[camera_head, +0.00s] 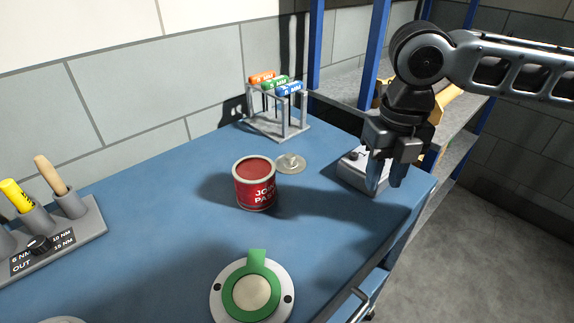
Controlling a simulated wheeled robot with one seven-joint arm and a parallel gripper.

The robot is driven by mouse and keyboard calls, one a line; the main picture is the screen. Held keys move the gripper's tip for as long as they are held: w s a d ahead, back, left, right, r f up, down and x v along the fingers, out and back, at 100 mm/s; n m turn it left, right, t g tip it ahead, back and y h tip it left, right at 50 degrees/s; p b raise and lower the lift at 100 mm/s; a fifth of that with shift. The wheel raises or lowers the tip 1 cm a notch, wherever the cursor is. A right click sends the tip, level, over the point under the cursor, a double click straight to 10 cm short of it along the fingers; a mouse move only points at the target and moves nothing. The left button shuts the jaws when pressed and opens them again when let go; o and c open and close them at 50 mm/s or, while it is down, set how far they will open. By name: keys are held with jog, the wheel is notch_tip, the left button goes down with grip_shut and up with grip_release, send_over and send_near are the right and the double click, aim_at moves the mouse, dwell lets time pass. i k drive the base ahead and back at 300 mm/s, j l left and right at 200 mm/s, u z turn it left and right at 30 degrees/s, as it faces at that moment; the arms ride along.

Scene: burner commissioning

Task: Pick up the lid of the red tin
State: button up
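The red tin (256,187), with white lettering, stands upright on the blue bench near the middle of the picture. Its top is open and shows a dark red content inside a pale rim. A round silver lid (290,165) with a small raised knob lies on the bench just behind and to the right of the tin. It appears to lie flat, apart from the tin. My gripper (385,178) hangs to the right of both, in front of a grey box. It points down with its two fingers apart and nothing between them.
A grey box (350,179) stands at the bench's right side. A rack (279,133) with orange, green and blue tools stands behind the lid. A green-and-white round fitting (253,292) lies in front. A tool holder (72,243) is at left.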

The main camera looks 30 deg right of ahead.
aim_at(291, 163)
jog(key=i+z, duration=0.15)
jog(key=z, duration=0.25)
jog(key=i+z, duration=0.2)
jog(key=z, duration=0.25)
